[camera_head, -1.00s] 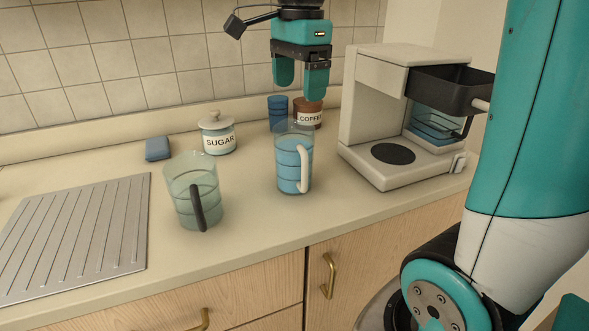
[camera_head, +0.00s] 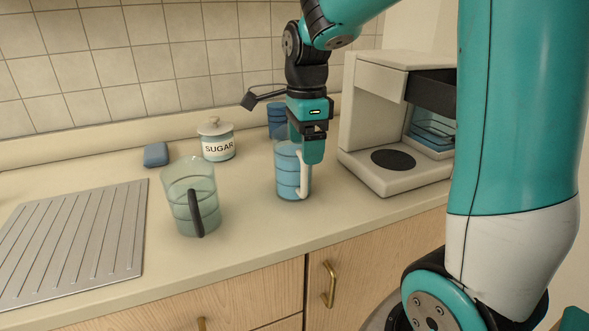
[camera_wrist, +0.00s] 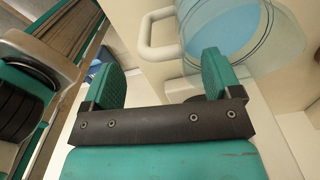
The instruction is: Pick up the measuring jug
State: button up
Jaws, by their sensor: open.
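A clear jug with blue contents or tint and a white handle (camera_head: 286,180) stands upright on the counter, left of the coffee machine. A second clear jug, greenish with a dark handle (camera_head: 181,212), stands to its left. My gripper (camera_head: 303,150) points down at the upper right side of the white-handled jug and hides part of its rim and upper handle. In the wrist view my gripper (camera_wrist: 160,75) is open and empty. The white-handled jug (camera_wrist: 225,25) lies at the top, its handle facing the gap between the fingers. I cannot tell whether they touch.
The coffee machine (camera_head: 362,125) stands close on the right. A sugar jar (camera_head: 217,149), a blue sponge-like block (camera_head: 156,155) and a blue cup (camera_head: 276,112) stand behind. A ridged draining board (camera_head: 75,240) is at left. Counter in front of the jugs is clear.

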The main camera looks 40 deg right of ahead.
jog(key=f, duration=0.4)
jog(key=shift+w+a+f, duration=0.15)
jog(key=shift+a+f, duration=0.1)
jog(key=shift+f, duration=0.05)
jog(key=shift+c, duration=0.5)
jog(key=shift+r, duration=0.1)
grip_shut()
notch_tip(320, 180, up, 20)
jog(key=p, duration=0.2)
